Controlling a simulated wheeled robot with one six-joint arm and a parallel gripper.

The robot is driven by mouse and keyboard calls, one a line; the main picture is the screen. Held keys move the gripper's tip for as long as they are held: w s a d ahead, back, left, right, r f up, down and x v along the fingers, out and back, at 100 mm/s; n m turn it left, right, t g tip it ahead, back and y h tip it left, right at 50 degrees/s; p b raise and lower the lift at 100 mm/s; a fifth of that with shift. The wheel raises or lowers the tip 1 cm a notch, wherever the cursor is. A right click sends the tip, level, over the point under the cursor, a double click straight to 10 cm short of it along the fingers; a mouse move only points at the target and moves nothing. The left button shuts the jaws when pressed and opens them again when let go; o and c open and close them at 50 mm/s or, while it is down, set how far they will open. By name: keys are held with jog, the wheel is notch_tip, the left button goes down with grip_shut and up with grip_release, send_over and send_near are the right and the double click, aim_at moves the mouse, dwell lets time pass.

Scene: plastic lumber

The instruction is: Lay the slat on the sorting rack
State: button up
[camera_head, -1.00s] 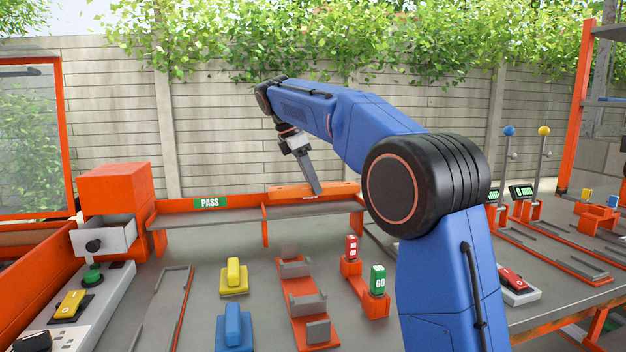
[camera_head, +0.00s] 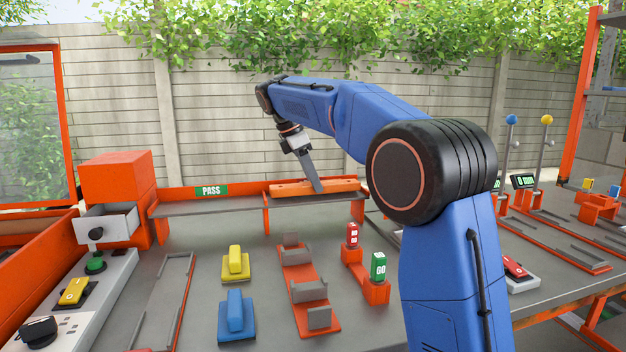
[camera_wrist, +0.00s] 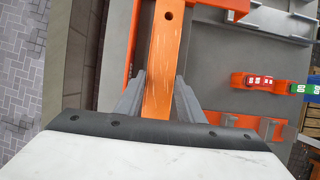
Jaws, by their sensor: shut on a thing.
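The slat (camera_head: 290,187) is a long orange bar with pale scratches. It also shows in the wrist view (camera_wrist: 163,60), with a round hole near its far end. My gripper (camera_head: 316,188) is shut on it from above; the grey fingers lie on both sides of it in the wrist view (camera_wrist: 160,80). The sorting rack (camera_head: 205,209) is an orange frame with a grey shelf, an upright divider and a green PASS sign on its left bay. The slat lies lengthwise over the right bay, close to the shelf. I cannot tell whether it touches, and it hides part of the bay's back.
In front of the rack stand a yellow block (camera_head: 235,263), a blue block (camera_head: 236,316), an orange fixture with grey brackets (camera_head: 308,290) and red and green GO blocks (camera_head: 378,267). An open drawer (camera_head: 108,224) is at left. The rack's left bay is empty.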

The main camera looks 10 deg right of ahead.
jog(key=shift+f, duration=0.5)
jog(key=o, duration=1.3)
jog(key=shift+o, duration=0.2)
jog(key=v, duration=1.2)
